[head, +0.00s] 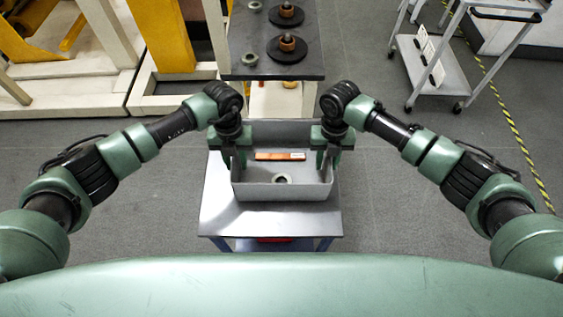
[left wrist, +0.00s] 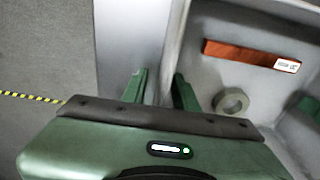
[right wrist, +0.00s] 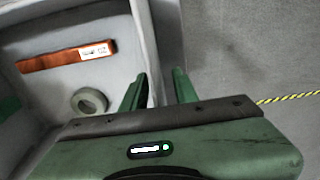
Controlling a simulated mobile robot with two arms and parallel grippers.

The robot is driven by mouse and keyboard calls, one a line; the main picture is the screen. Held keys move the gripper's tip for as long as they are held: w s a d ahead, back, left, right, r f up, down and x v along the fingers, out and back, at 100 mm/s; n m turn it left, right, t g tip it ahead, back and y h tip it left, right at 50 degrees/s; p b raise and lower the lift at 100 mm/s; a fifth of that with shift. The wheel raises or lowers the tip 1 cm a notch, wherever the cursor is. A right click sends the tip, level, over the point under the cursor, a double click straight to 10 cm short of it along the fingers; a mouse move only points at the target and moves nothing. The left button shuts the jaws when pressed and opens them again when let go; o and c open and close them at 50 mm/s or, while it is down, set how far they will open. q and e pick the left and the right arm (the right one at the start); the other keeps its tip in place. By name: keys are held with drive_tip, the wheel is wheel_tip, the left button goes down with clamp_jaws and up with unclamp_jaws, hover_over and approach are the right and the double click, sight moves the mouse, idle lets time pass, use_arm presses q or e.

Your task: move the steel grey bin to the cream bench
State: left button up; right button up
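The steel grey bin (head: 285,190) sits upright on a small grey-topped table (head: 225,222). Inside it lie an orange-brown bar with a white label (head: 279,156) and a grey ring (head: 281,180). My left gripper (head: 234,158) straddles the bin's left wall, with one finger inside and one outside. My right gripper (head: 328,160) straddles the right wall likewise. In the left wrist view (left wrist: 160,90) and right wrist view (right wrist: 158,88), the fingers stand apart with the wall between them, apparently not clamped. I cannot clearly identify a cream bench.
A dark-topped bench (head: 255,70) with copper-coloured spools (head: 287,43) and rings stands beyond the bin. Cream and yellow machinery (head: 110,60) is at the far left. A grey trolley (head: 435,68) stands at the far right. Floor is clear on both sides of the table.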

use_arm(q)
clamp_jaws()
use_arm(e)
clamp_jaws()
use_arm(q)
drive_tip(key=shift+r, duration=0.15)
use_arm(e)
drive_tip(key=shift+r, duration=0.1)
idle(0.9)
